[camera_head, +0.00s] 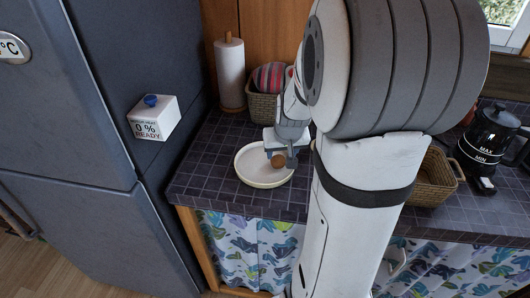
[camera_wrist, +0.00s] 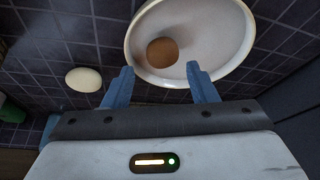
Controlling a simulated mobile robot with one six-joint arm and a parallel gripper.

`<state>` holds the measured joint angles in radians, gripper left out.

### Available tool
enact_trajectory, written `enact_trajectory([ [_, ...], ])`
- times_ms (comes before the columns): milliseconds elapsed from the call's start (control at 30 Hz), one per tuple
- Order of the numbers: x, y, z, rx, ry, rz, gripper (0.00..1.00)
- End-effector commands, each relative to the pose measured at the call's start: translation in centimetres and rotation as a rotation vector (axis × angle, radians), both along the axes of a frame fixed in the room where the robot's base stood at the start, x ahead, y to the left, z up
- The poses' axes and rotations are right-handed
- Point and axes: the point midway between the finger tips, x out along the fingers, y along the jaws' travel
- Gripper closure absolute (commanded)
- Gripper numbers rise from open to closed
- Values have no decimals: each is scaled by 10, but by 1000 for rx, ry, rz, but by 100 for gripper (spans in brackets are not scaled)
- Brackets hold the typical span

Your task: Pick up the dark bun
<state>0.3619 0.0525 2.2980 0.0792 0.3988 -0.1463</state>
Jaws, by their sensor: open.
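The dark bun (camera_head: 278,160) is a small brown round thing on a white round plate (camera_head: 247,172) on the dark tiled counter. In the wrist view the bun (camera_wrist: 162,51) lies inside the plate (camera_wrist: 236,50), left of its middle. My gripper (camera_head: 281,153) is over the plate, close to the bun. In the wrist view the blue fingers of my gripper (camera_wrist: 160,68) are spread and empty, and the bun shows just beyond the fingertips, between their lines. I cannot tell the exact height gap.
A pale round thing (camera_wrist: 84,80) lies on the counter left of the plate in the wrist view. A basket (camera_head: 262,108), a paper roll (camera_head: 230,74), another basket (camera_head: 437,178) and a black kettle (camera_head: 490,140) stand around. The fridge (camera_head: 80,150) is at left.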

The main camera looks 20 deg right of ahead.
Motion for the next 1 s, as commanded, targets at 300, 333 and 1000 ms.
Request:
enact_trajectory([
  [300,14,-2,-25,2,6,2,48],
  [333,16,-2,-27,2,6,2,48],
  [1000,34,-5,-59,0,1,3,53],
])
